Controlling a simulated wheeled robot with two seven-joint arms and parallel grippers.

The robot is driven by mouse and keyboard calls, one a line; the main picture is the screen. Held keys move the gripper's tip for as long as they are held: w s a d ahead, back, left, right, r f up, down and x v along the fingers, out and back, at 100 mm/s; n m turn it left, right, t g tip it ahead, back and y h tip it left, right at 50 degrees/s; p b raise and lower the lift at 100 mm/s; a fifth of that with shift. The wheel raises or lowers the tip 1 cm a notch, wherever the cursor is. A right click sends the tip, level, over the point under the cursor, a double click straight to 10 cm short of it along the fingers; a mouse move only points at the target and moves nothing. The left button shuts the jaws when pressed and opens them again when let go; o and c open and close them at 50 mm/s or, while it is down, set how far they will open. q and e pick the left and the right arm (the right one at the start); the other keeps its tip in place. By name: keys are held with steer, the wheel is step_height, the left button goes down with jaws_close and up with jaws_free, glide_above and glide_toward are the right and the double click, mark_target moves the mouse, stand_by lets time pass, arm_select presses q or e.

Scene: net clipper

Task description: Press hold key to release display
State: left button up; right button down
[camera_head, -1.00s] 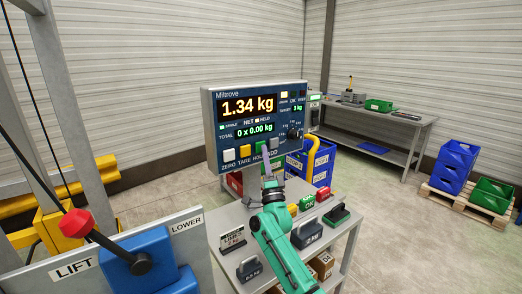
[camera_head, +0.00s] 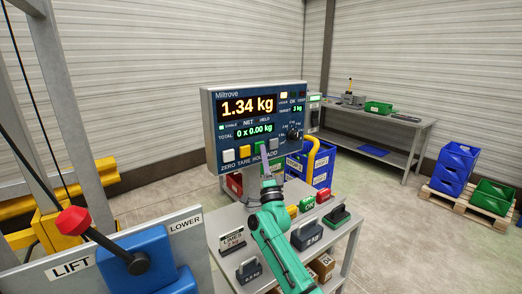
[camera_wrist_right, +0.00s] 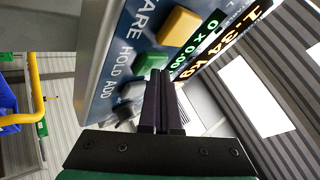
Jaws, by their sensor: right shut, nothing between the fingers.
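The scale display (camera_head: 247,104) reads 1.34 kg in amber, with 0 x 0.00 kg in green below. The green HOLD key (camera_head: 261,147) sits in the bottom row, between the yellow TARE key (camera_head: 245,152) and the grey ADD key (camera_head: 274,144). My right gripper (camera_head: 263,152) is shut and empty, its fingertips at the HOLD key from below. In the right wrist view the fingertips (camera_wrist_right: 160,73) overlap the green HOLD key (camera_wrist_right: 149,63); whether they touch or press it I cannot tell. The lamp beside HELD looks dark. My left gripper is out of view.
A cart (camera_head: 229,274) below the display carries weights (camera_head: 307,234) and coloured buttons (camera_head: 308,203). A lift panel with a blue housing (camera_head: 146,264) and red-knobbed lever (camera_head: 73,221) stands at left. A workbench (camera_head: 374,128) and blue crates (camera_head: 454,167) are farther right.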

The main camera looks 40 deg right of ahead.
steer(key=shift+s+p, duration=0.65)
steer(key=shift+s, duration=0.2)
steer(key=s+p, duration=0.3)
steer(key=s, duration=0.2)
steer(key=shift+a, duration=0.1)
stand_by(0.8)
